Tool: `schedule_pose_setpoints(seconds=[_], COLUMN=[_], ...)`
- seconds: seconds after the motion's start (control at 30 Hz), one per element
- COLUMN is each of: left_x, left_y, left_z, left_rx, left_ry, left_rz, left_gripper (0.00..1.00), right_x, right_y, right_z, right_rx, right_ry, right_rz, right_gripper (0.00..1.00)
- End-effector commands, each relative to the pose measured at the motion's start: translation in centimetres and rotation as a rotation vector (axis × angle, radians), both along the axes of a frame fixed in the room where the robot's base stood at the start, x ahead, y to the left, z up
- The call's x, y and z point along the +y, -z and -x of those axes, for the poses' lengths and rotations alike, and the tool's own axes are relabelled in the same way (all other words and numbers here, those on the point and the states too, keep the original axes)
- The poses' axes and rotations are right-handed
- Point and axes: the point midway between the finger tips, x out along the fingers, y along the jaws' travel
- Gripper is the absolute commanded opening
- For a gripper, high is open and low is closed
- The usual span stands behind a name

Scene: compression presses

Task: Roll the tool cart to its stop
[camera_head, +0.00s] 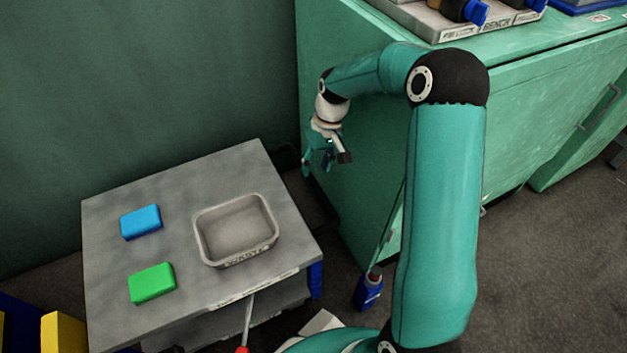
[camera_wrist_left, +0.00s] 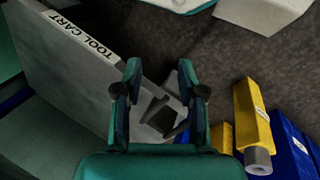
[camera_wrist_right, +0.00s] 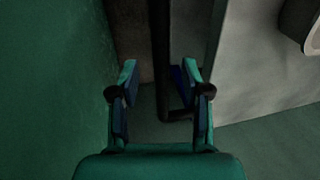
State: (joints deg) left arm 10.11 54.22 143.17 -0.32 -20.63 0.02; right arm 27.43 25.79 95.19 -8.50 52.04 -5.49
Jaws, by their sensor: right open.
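The tool cart (camera_head: 175,195) stands at the left of the head view, its grey top carrying a blue block (camera_head: 141,222), a green block (camera_head: 152,283) and a grey tray (camera_head: 236,232) marked WASTE. Its label reads TOOL CART in the left wrist view (camera_wrist_left: 70,75). My right gripper (camera_head: 318,168) is open above the cart's far right side, by the green cabinet. In the right wrist view a dark bar (camera_wrist_right: 160,60) runs beyond and between its fingers (camera_wrist_right: 160,88); contact cannot be told. My left gripper (camera_wrist_left: 160,85) is open and empty beside the cart; the head view does not show it.
The green cabinet (camera_head: 345,200) stands right of the cart, with a wall behind. A blue bottle-like object (camera_head: 368,291) is near the cabinet's foot. Yellow (camera_head: 62,335) and blue objects lie at lower left. Dark floor (camera_head: 560,260) is clear at the right.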

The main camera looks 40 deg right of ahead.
Motion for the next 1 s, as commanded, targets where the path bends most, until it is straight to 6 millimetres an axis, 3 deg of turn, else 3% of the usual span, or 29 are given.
schedule_pose_setpoints(seconds=[0.03, 0.2, 0.63, 0.67, 0.93, 1.0], left_x=[0.0, 0.0, 0.0, 0.0, 0.0, 0.0], left_y=[0.9, 1.7, 2.0, 2.0, 2.0, 2.0], left_z=[0.0, 0.0, 0.0, 0.0, 0.0, 0.0], left_rx=[0.0, 0.0, 0.0, 0.0, 0.0, 0.0], left_ry=[0.0, 0.0, 0.0, 0.0, 0.0, 0.0], left_rz=[0.0, 0.0, 0.0, 0.0, 0.0, 0.0], left_gripper=[0.4, 0.4, 0.4, 0.4, 0.4, 0.4], right_x=[0.2, 0.6, 0.9, 0.9, 0.9, 0.9], right_y=[1.3, 3.5, 4.3, 4.3, 4.3, 4.3], right_z=[-0.1, -0.2, -0.3, -0.3, -0.4, -0.4], right_rx=[0.001, 0.001, -0.001, -0.001, -0.001, -0.001], right_ry=[-0.001, -0.001, -0.002, -0.002, -0.002, -0.002], right_rz=[0.0, 0.0, 0.0, 0.0, 0.0, 0.0], right_gripper=[0.47, 0.47, 0.47, 0.46, 0.01, 0.0])
